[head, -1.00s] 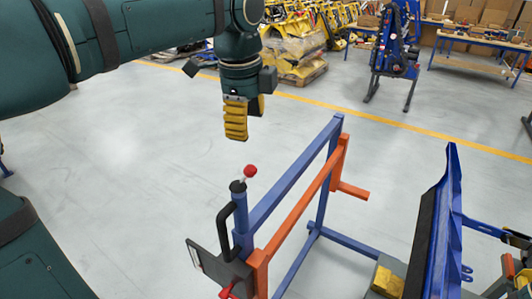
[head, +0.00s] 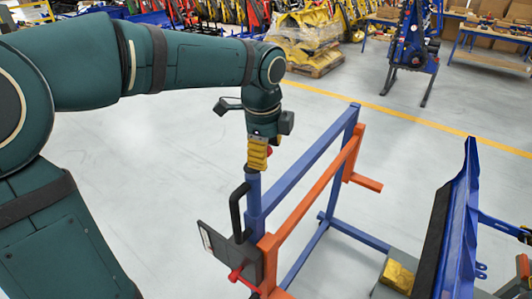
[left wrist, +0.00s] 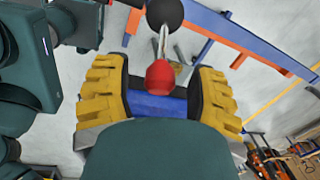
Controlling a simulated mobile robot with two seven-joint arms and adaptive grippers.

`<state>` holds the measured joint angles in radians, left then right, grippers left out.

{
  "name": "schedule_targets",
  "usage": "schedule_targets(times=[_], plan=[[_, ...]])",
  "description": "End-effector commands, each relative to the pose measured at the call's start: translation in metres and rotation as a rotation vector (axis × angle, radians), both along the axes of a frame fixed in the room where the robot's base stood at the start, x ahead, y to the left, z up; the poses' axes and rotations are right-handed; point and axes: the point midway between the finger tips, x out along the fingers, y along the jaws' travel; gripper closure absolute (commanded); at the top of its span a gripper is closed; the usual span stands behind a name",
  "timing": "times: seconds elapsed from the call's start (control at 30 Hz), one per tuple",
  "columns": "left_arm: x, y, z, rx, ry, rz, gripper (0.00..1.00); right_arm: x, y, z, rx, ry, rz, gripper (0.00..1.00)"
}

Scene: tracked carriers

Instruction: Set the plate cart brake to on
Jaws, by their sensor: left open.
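The plate cart (head: 305,173) is a blue and orange frame in the middle of the head view. A brake lever with a red ball knob (left wrist: 160,76) tops its blue post. In the head view the red knob (head: 269,151) is mostly hidden behind my gripper. My left gripper (head: 257,162), with yellow ribbed fingers, points down over the post top. In the left wrist view its fingers (left wrist: 160,100) are spread, with the knob in the gap between them. I cannot tell whether they touch it. My right gripper is not in view.
A black bent handle (head: 236,212) and a dark panel (head: 222,248) with a red lever (head: 240,275) sit low on the post. Open grey floor lies behind the cart.

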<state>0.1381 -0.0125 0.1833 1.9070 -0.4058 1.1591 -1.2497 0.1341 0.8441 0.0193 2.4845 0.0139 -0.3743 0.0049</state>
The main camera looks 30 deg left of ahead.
Motion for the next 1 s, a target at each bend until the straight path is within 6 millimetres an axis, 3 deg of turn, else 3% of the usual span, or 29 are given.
schedule_targets(times=[0.37,0.53,1.0], plan=[[0.0005,0.0001,-0.0046,0.000,0.001,0.000,0.40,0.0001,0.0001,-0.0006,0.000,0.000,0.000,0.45],[0.0005,0.0000,-0.0045,0.000,0.001,0.000,1.00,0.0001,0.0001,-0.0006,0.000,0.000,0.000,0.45],[0.0002,0.0012,-0.0043,-0.019,0.005,0.001,1.00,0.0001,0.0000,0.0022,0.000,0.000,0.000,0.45]])
